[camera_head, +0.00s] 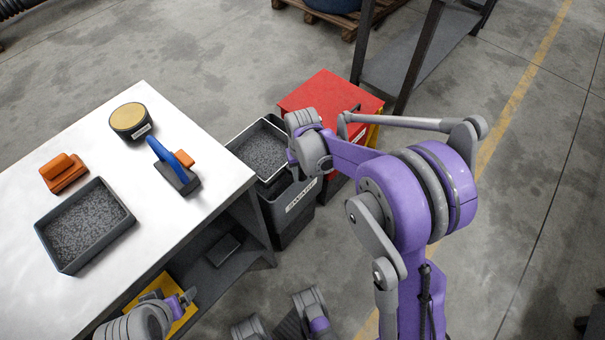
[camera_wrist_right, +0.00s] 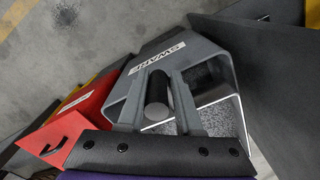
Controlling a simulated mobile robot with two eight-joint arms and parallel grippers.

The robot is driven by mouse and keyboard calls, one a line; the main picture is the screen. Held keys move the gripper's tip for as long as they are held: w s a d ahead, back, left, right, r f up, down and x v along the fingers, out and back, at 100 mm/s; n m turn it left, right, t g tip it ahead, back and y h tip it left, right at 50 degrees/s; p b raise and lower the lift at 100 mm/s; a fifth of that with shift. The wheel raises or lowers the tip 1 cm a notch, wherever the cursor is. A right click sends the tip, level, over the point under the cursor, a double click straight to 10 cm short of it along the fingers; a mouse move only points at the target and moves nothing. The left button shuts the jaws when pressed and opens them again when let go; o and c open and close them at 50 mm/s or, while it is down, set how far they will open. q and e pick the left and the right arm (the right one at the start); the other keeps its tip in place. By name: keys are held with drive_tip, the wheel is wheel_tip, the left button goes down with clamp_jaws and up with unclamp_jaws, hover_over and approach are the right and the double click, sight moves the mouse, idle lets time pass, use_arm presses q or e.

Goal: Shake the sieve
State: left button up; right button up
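The sieve (camera_head: 262,150), a tray of grey granules with a pale rim, sits in the top of a dark bin (camera_head: 290,216) labelled SWARF beside the table. My right gripper (camera_head: 298,166) is at the sieve's right side, its fingers mostly hidden by my wrist. In the right wrist view its two fingers (camera_wrist_right: 158,85) stand apart on either side of a short dark cylinder (camera_wrist_right: 157,92), which looks like the sieve's handle, with narrow gaps visible. The sieve's pale rim (camera_wrist_right: 238,108) shows beyond it. My left gripper (camera_head: 188,296) is low near the table's front edge, too small to read.
The white table (camera_head: 110,205) holds a dark tray of granules (camera_head: 85,225), an orange block tool (camera_head: 64,172), a blue-handled brush (camera_head: 175,166) and a round tan-topped tin (camera_head: 130,120). A red box (camera_head: 330,95) stands behind the bin. Floor at right is open.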

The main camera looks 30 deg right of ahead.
clamp_jaws()
idle(1.0)
